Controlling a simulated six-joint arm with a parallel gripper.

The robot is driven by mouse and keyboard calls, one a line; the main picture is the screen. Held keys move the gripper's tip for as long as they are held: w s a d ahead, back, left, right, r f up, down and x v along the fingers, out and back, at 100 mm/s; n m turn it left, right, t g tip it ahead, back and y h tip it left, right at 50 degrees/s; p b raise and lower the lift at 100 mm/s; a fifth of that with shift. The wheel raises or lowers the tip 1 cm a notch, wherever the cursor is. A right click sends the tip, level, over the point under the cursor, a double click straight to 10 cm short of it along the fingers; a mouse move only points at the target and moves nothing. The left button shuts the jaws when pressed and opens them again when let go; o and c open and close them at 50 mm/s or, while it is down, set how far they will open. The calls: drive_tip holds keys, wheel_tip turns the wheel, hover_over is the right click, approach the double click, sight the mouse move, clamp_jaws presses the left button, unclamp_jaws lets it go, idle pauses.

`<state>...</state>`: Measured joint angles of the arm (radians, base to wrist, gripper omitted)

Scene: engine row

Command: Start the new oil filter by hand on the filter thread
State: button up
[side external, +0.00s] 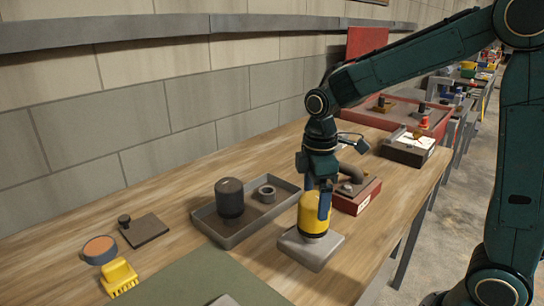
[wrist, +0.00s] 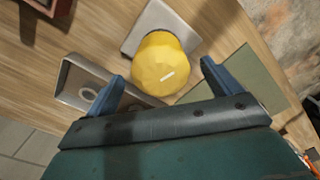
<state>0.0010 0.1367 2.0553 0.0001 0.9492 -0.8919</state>
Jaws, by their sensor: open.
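A yellow oil filter (side external: 313,222) with a dark lower rim stands upright on a light grey square block (side external: 311,249) near the table's front edge. It also shows in the wrist view (wrist: 160,62), with a white mark on its top. My gripper (side external: 317,203) points down over the filter, with one blue finger in front of its side. In the wrist view my gripper (wrist: 164,72) is open, with a finger to either side of the filter and visible gaps. I cannot make out a filter thread; the filter's underside is hidden.
A grey tray (side external: 222,239) holding a dark cylinder (side external: 229,198) and a ring (side external: 267,194) lies to the left. A red block (side external: 357,198) with a curved pipe stands behind, to the right. A yellow brush (side external: 119,277) and a green mat (side external: 205,281) are nearer the front left.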

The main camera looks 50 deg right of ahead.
wheel_tip(320, 180, up, 10)
idle(0.5)
drive_tip(key=shift+r, duration=0.1)
drive_tip(key=s+f+m+t, duration=0.1)
drive_tip(key=s+m+t, duration=0.4)
drive_tip(key=s+m, duration=0.5)
drive_tip(key=s, duration=0.7)
drive_tip(key=shift+f+t, duration=0.3)
drive_tip(key=shift+f, duration=0.1)
